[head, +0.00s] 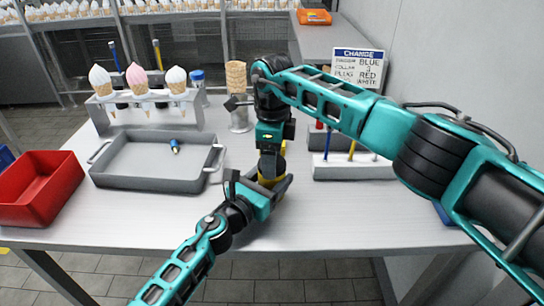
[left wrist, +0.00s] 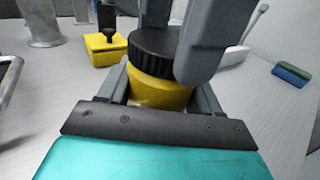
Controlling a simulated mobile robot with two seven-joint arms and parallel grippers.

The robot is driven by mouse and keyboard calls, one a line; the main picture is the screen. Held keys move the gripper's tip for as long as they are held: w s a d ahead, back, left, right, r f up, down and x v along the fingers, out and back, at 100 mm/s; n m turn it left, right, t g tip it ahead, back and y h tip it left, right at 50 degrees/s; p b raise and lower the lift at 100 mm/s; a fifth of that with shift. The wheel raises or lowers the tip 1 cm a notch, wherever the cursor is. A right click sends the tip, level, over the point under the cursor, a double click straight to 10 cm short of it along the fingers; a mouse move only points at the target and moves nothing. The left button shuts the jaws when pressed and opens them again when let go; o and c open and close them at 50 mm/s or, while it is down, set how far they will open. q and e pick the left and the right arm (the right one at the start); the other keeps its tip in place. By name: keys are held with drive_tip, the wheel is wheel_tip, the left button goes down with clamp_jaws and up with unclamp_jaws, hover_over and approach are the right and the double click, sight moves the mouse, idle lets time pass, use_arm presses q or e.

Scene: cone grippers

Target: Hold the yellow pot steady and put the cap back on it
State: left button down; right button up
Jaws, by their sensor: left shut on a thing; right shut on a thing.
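The yellow pot (left wrist: 158,88) stands on the white table between the fingers of my left gripper (head: 277,187), which is shut on it. In the head view only small parts of the pot (head: 272,180) show between my two grippers. The black ribbed cap (left wrist: 155,46) is at the top of the pot, in line with its mouth. I cannot tell whether it is fully seated. My right gripper (left wrist: 182,40) points down from above and is shut on the cap. In the head view the cap is hidden by the right gripper (head: 271,163).
A cone stand (head: 150,108) and stacked cones (head: 237,80) are behind. A tool rack (head: 350,172) stands right. The front table is clear.

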use_arm(q)
drive_tip(key=shift+f, duration=0.15)
use_arm(e)
drive_tip(key=m, duration=0.5)
drive_tip(key=shift+m, duration=0.4)
drive_tip(key=m, duration=0.4)
drive_tip(key=o, duration=1.2)
drive_tip(key=shift+o, duration=0.2)
wheel_tip(320, 180, up, 12)
use_arm(q)
drive_tip(key=shift+c, duration=0.6)
unclamp_jaws()
drive_tip(key=shift+a, duration=0.1)
